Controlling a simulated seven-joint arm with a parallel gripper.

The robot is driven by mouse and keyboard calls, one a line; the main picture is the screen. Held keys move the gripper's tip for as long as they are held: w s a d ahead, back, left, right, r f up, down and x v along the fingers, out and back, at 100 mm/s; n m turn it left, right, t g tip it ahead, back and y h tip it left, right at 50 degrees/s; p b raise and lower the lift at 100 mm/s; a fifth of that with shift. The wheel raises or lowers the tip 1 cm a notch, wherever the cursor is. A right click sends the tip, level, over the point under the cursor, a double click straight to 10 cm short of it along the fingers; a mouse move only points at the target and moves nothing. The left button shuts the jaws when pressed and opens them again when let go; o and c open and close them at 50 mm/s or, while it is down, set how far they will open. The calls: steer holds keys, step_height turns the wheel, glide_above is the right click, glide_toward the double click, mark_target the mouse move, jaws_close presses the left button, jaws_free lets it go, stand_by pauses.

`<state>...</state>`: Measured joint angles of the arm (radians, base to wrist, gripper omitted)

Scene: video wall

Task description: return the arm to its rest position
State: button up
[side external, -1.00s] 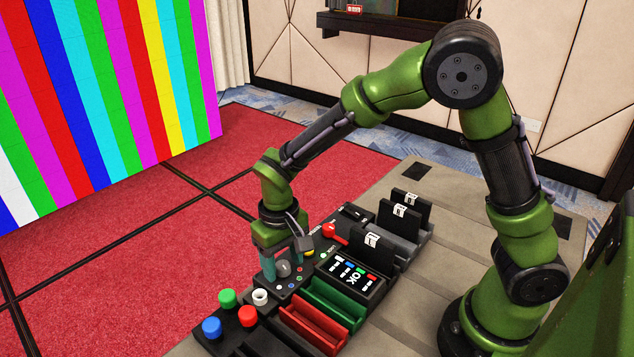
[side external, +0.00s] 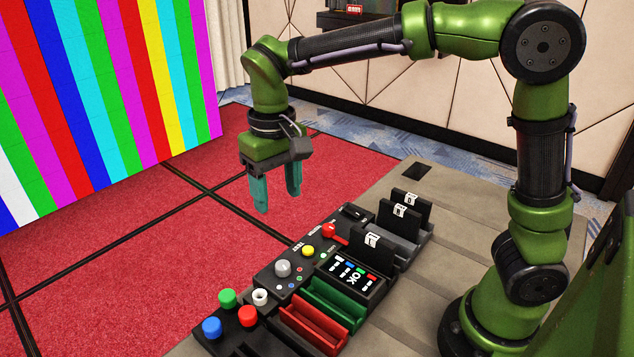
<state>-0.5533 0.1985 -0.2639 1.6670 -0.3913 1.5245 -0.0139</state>
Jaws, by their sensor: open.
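My gripper (side external: 277,200) hangs in the air above and behind the control panel (side external: 262,277), with its two teal fingers pointing down. The fingers are apart and nothing is between them. My arm is raised, with its forearm (side external: 350,48) nearly level near the top of the picture.
Black cartridges (side external: 371,243) stand behind. A striped video wall (side external: 110,90) rises at left.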

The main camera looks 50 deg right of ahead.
steer(key=s+d+r+m+t+y, duration=0.2)
steer(key=s+d+t, duration=0.5)
steer(key=s, duration=0.6)
steer(key=shift+s+d, duration=0.25)
steer(key=shift+d, duration=0.9)
steer(key=shift+r, duration=0.1)
